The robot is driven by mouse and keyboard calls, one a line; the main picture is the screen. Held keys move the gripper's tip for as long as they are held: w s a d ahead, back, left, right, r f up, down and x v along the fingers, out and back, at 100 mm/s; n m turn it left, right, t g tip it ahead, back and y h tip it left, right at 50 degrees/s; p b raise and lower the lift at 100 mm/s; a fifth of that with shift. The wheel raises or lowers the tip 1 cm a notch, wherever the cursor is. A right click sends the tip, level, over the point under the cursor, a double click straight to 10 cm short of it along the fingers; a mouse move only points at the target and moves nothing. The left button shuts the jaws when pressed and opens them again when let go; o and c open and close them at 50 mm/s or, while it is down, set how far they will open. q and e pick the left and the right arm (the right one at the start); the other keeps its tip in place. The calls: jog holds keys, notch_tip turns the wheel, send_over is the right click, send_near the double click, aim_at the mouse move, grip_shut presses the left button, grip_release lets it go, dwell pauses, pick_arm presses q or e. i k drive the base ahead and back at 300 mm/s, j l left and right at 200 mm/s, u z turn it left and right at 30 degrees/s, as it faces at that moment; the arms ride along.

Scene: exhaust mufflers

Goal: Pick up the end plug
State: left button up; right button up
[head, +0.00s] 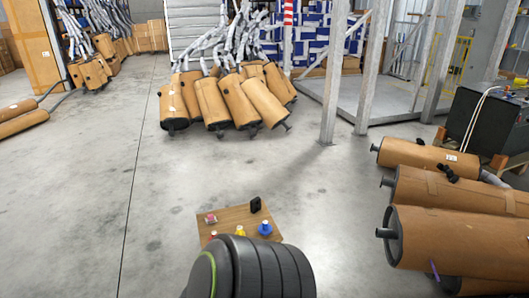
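A small wooden board (231,217) lies low in the middle of the head view. On it are a red piece (210,218) at the left, a yellow piece (240,231) in the middle, a blue round piece (265,229) at the right and an upright black piece (255,204) at the back. Another small red piece (212,235) shows at the front left. I cannot tell which of these, if any, is the end plug. A dark ribbed part, which seems to be mine, hides the front of the board. Neither gripper's fingers show.
Brown-wrapped mufflers (455,235) lie stacked at the right, their pipe ends pointing left. More wrapped mufflers (212,103) lean in a pile at the back. A grey metal post (333,85) stands right of centre. The concrete floor (90,190) at the left is clear.

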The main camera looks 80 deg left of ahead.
aim_at(264, 228)
jog(key=u, duration=2.6)
